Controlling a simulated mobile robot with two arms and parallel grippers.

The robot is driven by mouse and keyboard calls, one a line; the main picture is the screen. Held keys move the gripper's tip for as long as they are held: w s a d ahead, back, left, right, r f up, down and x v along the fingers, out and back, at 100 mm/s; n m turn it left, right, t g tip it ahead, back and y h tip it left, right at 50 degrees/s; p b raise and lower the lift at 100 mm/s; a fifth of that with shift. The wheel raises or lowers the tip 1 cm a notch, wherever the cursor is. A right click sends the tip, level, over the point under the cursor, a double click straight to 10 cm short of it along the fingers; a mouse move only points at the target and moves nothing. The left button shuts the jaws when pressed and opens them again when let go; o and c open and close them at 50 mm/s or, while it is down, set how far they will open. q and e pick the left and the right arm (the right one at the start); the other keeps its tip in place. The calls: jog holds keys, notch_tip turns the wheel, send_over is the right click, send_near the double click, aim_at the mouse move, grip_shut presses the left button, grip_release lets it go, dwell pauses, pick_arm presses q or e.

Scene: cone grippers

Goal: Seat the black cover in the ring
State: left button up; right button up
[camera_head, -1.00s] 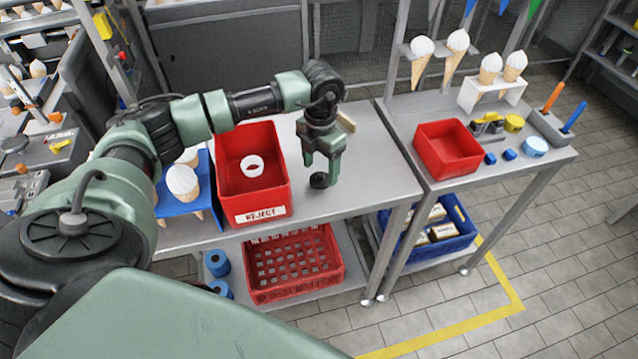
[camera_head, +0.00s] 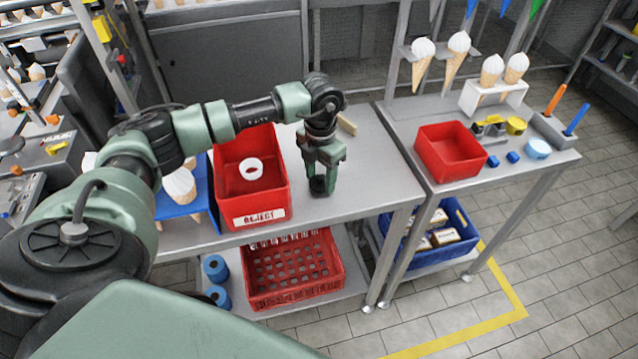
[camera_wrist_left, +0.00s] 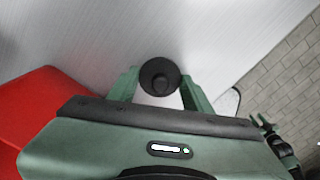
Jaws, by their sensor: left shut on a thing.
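The round black cover (camera_head: 318,185) is at the fingertips of my left gripper (camera_head: 321,180), over the middle table beside the red bin. In the left wrist view the black cover (camera_wrist_left: 159,74) sits between the two green fingers (camera_wrist_left: 158,85), a round knob at its middle. My left gripper is shut on it. I cannot tell whether the cover touches the tabletop. A white ring (camera_head: 243,171) lies inside the red REJECT bin (camera_head: 277,193), to the left of my gripper.
The middle table (camera_head: 372,165) is clear to the right of my gripper, except a small tan block (camera_head: 347,126) behind it. A blue holder (camera_head: 172,206) with cones stands left of the bin. Another red bin (camera_head: 452,166) stands on the right table.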

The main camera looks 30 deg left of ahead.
aim_at(321, 177)
pick_arm(q)
jog(key=shift+r+p, duration=2.55)
jog(key=shift+r, duration=1.5)
